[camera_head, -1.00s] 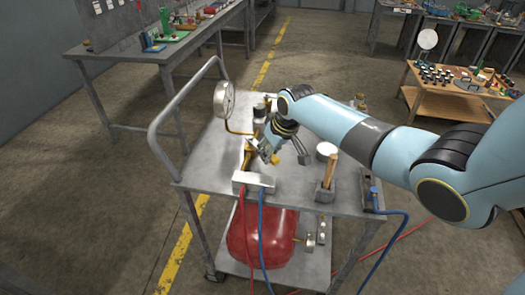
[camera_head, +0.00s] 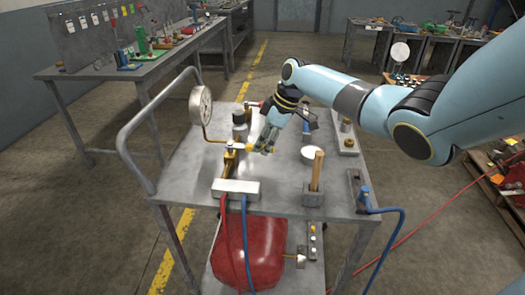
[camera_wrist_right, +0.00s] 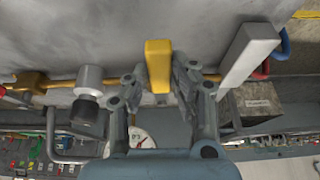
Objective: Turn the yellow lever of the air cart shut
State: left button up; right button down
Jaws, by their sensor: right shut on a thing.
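The air cart (camera_head: 185,180) is a grey metal cart in the middle of the head view. Its yellow lever (camera_wrist_right: 158,66) shows in the wrist view as a flat bar standing between my right gripper's fingers (camera_wrist_right: 160,84). In the head view my right gripper (camera_head: 264,147) points down over the cart top, beside the brass valve piping (camera_head: 231,158). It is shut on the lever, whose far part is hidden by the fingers. My left gripper is not in view.
A round gauge (camera_head: 201,105) stands on the cart's left. A white manifold block (camera_head: 235,189) with red and blue hoses sits at the front edge. A wooden handle (camera_head: 317,170) stands upright at right. A red tank (camera_head: 250,252) lies on the lower shelf.

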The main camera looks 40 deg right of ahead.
jog(key=shift+w+d, duration=0.1)
dwell(0.4)
jog(key=c, duration=1.1)
grip_release()
jog(key=v, duration=1.2)
jog(key=shift+w, duration=0.15)
